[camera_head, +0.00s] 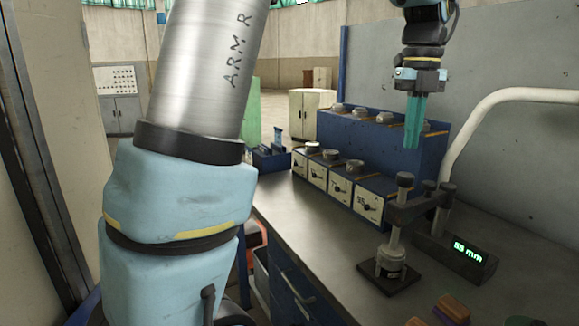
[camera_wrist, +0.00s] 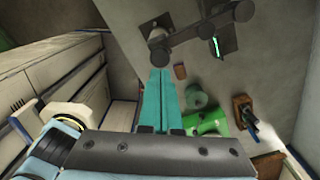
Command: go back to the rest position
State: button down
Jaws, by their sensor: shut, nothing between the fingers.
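My gripper (camera_head: 414,122) hangs at the upper right of the head view, pointing down, above the bench and in front of the blue drawer cabinet. Its teal fingers are shut together with nothing between them. The fingers also show in the wrist view (camera_wrist: 161,78), side by side and closed. The arm runs up out of the top of the head view, and a large part of it fills the left half of that view.
The workbench (camera_head: 315,237) holds a blue cabinet (camera_head: 425,150) with dials and a measuring stand (camera_head: 389,261). A display (camera_head: 465,252) reads in green mm. A white curved pipe (camera_head: 470,120) stands at right. Green pieces (camera_wrist: 205,120) show in the wrist view.

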jog(key=shift+r+p, duration=0.45)
jog(key=shift+r, duration=0.3)
jog(key=w+a+f+n, duration=0.3)
jog(key=a+f+n, duration=0.9)
jog(key=a+n, duration=0.55)
jog(key=s+a+f+n, duration=0.3)
jog(key=a+n, duration=0.3)
jog(key=n, duration=0.3)
jog(key=s+a+f+n+t, duration=0.1)
jog(key=s+a+f+n, duration=0.3)
jog(key=a+f+n, duration=0.2)
jog(key=shift+a+n+t, duration=0.3)
jog(key=shift+a+n, duration=0.05)
jog(key=shift+n, duration=1)
